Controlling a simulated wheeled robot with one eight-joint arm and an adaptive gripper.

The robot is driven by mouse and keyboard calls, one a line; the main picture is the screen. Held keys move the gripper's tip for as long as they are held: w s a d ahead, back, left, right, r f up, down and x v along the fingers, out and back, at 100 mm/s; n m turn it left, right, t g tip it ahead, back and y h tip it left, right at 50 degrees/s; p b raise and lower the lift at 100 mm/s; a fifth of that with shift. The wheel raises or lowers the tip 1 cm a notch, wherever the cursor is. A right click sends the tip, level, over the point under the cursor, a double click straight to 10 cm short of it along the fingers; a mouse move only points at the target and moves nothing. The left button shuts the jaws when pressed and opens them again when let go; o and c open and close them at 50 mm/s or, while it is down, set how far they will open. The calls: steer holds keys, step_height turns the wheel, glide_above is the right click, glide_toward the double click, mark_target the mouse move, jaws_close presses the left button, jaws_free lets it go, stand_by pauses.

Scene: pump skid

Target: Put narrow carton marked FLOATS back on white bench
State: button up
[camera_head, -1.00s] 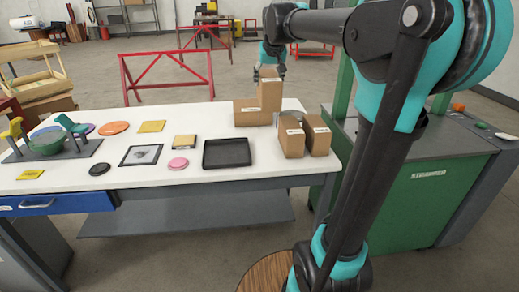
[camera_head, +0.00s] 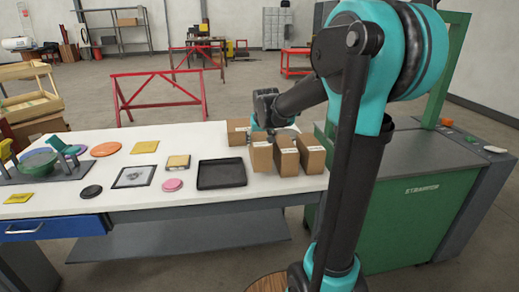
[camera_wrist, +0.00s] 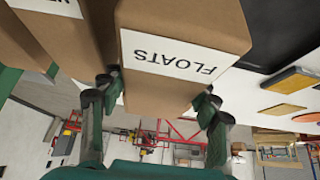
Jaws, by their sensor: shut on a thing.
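The narrow brown carton marked FLOATS (camera_wrist: 185,30) fills the top of the wrist view, its white label facing the camera. My gripper (camera_wrist: 158,100) is shut on it, one finger at each side. In the head view, my gripper (camera_head: 268,128) reaches down from behind onto this carton (camera_head: 261,156). The carton stands upright at the right part of the white bench (camera_head: 150,205), left of two similar cartons. Its base is at or very near the bench top; I cannot tell whether it touches.
Two upright cartons, one (camera_head: 286,160) and another (camera_head: 311,157), stand close on the right. Another carton (camera_head: 237,132) lies behind on the left. A black tray (camera_head: 222,175) is to the left. The green strainer cabinet (camera_head: 420,215) is at the right.

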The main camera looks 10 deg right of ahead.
steer(key=shift+f, duration=1.8)
steer(key=shift+f, duration=0.1)
steer(key=o, duration=1.7)
steer(key=shift+c, duration=0.2)
steer(key=v, duration=1.2)
steer(key=shift+s, duration=0.1)
steer(key=s+d+f+g, duration=0.1)
steer(key=s+d+f, duration=0.1)
steer(key=s+f, duration=0.9)
steer(key=s+d+f+g, duration=0.1)
steer(key=s+d+f, duration=0.1)
steer(key=s+f, duration=0.9)
steer(key=shift+s, duration=0.9)
